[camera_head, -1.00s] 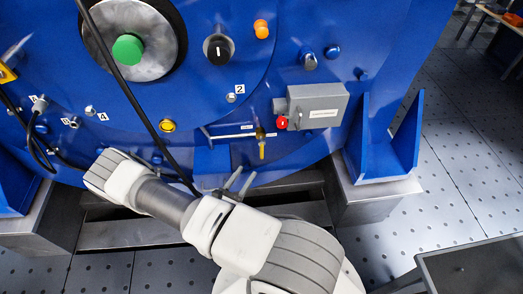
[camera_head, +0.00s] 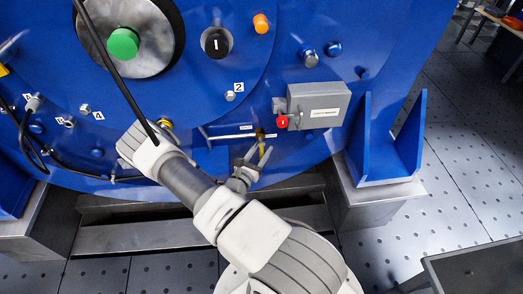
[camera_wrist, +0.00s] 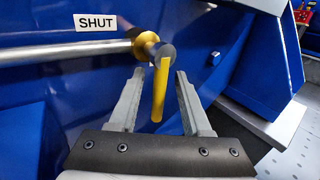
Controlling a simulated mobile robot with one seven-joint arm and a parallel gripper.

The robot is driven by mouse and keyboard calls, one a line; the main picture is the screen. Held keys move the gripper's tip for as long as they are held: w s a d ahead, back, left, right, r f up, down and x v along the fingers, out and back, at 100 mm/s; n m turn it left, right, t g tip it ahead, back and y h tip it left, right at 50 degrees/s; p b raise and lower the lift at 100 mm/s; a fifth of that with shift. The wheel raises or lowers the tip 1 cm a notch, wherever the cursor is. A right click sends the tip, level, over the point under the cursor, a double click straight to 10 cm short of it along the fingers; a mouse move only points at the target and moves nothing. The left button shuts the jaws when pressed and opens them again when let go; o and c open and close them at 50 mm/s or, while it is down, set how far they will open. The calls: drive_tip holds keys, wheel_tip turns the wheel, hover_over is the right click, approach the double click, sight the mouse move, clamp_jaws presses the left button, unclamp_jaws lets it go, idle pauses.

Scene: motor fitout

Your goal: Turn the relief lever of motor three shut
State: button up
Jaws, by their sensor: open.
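The relief lever (camera_wrist: 160,92) is a yellow bar hanging down from a grey round pivot on the blue motor housing. In the wrist view it points straight down, between the open fingers of my gripper (camera_wrist: 158,100). I cannot tell whether either finger touches it. A white label reading SHUT (camera_wrist: 95,22) sits to the upper left, above a metal pipe (camera_wrist: 90,53) that runs to the yellow fitting (camera_wrist: 143,43) behind the pivot. In the head view my gripper (camera_head: 250,156) is below the valve, and its fingers partly cover the yellow lever (camera_head: 262,149).
A grey box (camera_head: 318,105) with a red button (camera_head: 282,122) is right of the valve in the head view. A blue bracket (camera_head: 388,145) stands further right. A grey table edge (camera_head: 470,265) is at lower right.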

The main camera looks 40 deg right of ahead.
clamp_jaws()
idle(1.3)
